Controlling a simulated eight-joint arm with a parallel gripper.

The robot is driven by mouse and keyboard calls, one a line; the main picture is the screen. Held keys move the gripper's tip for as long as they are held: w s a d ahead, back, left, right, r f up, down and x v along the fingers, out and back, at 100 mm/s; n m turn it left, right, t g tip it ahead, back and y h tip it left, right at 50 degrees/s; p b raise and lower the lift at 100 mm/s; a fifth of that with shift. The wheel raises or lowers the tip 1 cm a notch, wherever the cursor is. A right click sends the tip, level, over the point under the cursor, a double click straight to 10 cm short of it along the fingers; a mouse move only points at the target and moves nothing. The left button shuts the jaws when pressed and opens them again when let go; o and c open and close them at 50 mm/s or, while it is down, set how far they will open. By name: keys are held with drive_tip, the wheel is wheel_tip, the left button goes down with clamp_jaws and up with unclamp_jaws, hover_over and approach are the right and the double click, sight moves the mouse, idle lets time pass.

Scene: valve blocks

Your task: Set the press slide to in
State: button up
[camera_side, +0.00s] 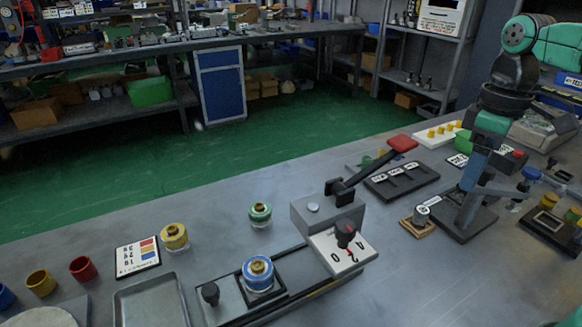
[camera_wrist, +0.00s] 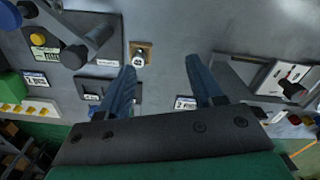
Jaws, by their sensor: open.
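The press slide (camera_side: 232,303) is a grey plate with an upright black knob (camera_side: 210,293) at its left end in the side view. It sits on a dark-edged track. A valve block (camera_side: 258,270) with a blue and yellow top stands in its black nest, to the left of and clear of the grey press body (camera_side: 318,212). The press lever (camera_side: 365,170) slants up to a red grip. My gripper (camera_side: 472,172) is far to the right of the slide. In the wrist view its two dark blue fingers (camera_wrist: 160,66) are apart, with nothing between them.
A dial plate with a black knob (camera_side: 345,238) stands right of the slide. A small wooden block with a white-topped cylinder (camera_side: 421,215) lies near my gripper. A green-topped part (camera_side: 260,212) and yellow part (camera_side: 174,236) stand behind the slide. A metal tray (camera_side: 150,302) is left.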

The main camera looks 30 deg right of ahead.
drive_tip(key=w+a+r+m, duration=0.1)
drive_tip(key=w+a, duration=0.2)
drive_tip(key=a, duration=0.2)
drive_tip(key=w+a+m+g, duration=0.1)
drive_tip(key=w+a, duration=0.2)
drive_tip(key=a, duration=0.3)
drive_tip(key=w+a+r+m, duration=0.1)
drive_tip(key=w+a+m, duration=0.1)
drive_tip(key=a, duration=0.4)
drive_tip(key=shift+w+a+r, duration=0.1)
drive_tip(key=shift+w+r, duration=0.25)
drive_tip(key=shift+w, duration=0.15)
drive_tip(key=w+a+f+m, duration=0.2)
drive_tip(key=a+f, duration=0.3)
drive_tip(key=a, duration=0.5)
drive_tip(key=m+t, duration=0.1)
drive_tip(key=m, duration=0.1)
hover_over(210, 290)
drive_tip(key=f, duration=0.4)
drive_tip(key=shift+w+d+f, duration=0.15)
drive_tip(key=shift+d, duration=0.15)
drive_tip(key=f, duration=0.5)
drive_tip(key=shift+a, duration=0.35)
drive_tip(key=shift+f, duration=0.5)
clamp_jaws()
